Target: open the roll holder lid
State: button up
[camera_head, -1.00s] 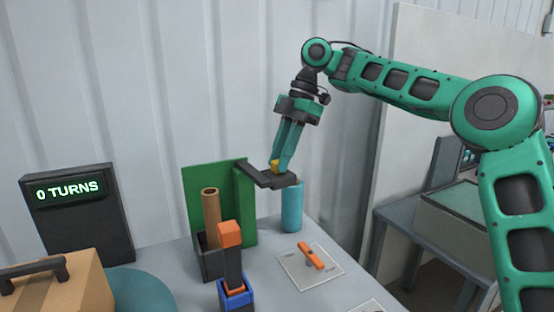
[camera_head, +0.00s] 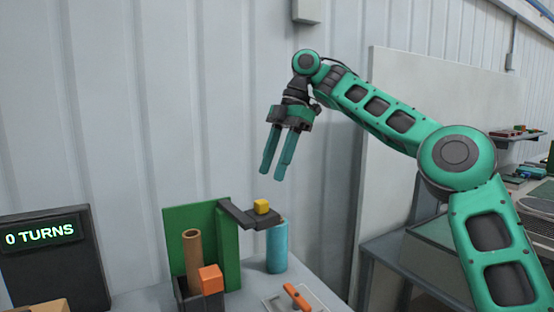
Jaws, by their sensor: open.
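The dark grey lid (camera_head: 240,217) extends to the right from the top edge of the green panel (camera_head: 188,225). It carries a yellow knob (camera_head: 261,206). The lid's right end appears above or in front of the teal cylinder (camera_head: 277,248); I cannot tell if they touch. A brown tube (camera_head: 192,262) stands upright in a dark open-topped box (camera_head: 186,295) in front of the panel. My gripper (camera_head: 273,173) is open and empty, fingers pointing down, above the knob and clear of it.
An orange block (camera_head: 211,279) is in front of the brown tube. A plate with an orange handle (camera_head: 297,297) lies at the lower right. A display reading "0 TURNS" (camera_head: 42,234) stands at the left. The corrugated wall (camera_head: 130,110) is behind; the air around my gripper is free.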

jog(key=shift+v, duration=1.35)
jog(key=s+d+f+m+t+h, duration=0.1)
jog(key=s+d+f+m, duration=0.55)
jog(key=d, duration=0.25)
jog(key=s+d+f+m+h, duration=0.2)
jog(key=s+d+f+m, duration=0.35)
jog(key=d+m, duration=0.35)
jog(key=s+d+f+m+t+h, duration=0.1)
jog(key=s+d+f+m, duration=0.55)
jog(key=d, duration=0.35)
jog(key=s+d+f+m, duration=0.4)
jog(key=s+d+f, duration=0.1)
jog(key=s, duration=0.5)
jog(key=s+d+f+m, duration=0.5)
jog(key=s+d+f, duration=0.1)
jog(key=s, duration=0.4)
jog(key=shift+d+f+t, duration=0.15)
jog(key=shift+f+t, duration=0.05)
jog(key=shift+t, duration=0.1)
